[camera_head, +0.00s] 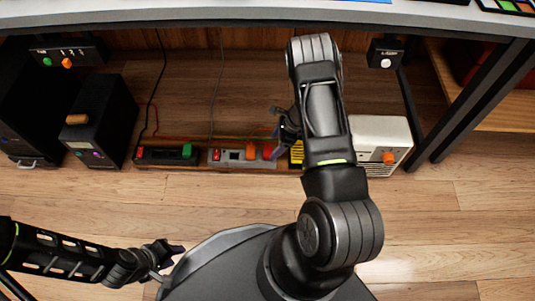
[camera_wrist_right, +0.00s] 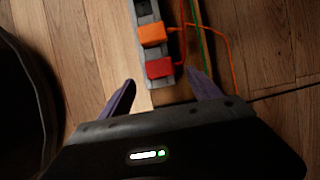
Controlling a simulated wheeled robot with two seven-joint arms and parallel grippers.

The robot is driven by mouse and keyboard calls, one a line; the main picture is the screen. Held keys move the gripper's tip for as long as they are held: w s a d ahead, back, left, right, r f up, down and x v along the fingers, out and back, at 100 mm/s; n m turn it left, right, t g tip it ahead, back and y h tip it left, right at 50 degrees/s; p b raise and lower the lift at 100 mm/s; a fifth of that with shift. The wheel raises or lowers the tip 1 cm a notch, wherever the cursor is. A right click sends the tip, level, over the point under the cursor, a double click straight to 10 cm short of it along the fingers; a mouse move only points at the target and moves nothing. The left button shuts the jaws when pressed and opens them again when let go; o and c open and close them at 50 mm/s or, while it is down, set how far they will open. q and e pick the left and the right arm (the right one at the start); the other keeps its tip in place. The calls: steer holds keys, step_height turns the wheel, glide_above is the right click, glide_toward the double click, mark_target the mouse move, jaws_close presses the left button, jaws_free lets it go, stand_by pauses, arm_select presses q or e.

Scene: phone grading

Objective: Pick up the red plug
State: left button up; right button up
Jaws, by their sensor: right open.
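In the head view the red plug (camera_head: 267,152) is at the strip's right end. My right gripper (camera_wrist_right: 161,85) is open. Its two fingers lie either side of the strip's end in the wrist view, with the red plug just ahead between them. I cannot tell whether they touch it. In the head view my right gripper (camera_head: 284,130) is partly hidden by its arm. My left gripper (camera_head: 174,258) is empty, low at the left, with its fingers apart.
A black power strip with a green plug (camera_head: 187,151) lies left of the grey one. A black box (camera_head: 101,120) stands further left, and a white box (camera_head: 383,135) stands to the right. Cables (camera_wrist_right: 198,42) run beside the strip. The table edge (camera_head: 200,15) hangs above.

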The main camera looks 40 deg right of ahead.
mark_target(268, 151)
steer(key=b+x, duration=0.2)
steer(key=x, duration=0.3)
steer(key=shift+w+a+f+b, duration=0.1)
steer(key=shift+w+a+b, duration=0.05)
steer(key=shift+b, duration=0.25)
jaws_close()
stand_by(0.9)
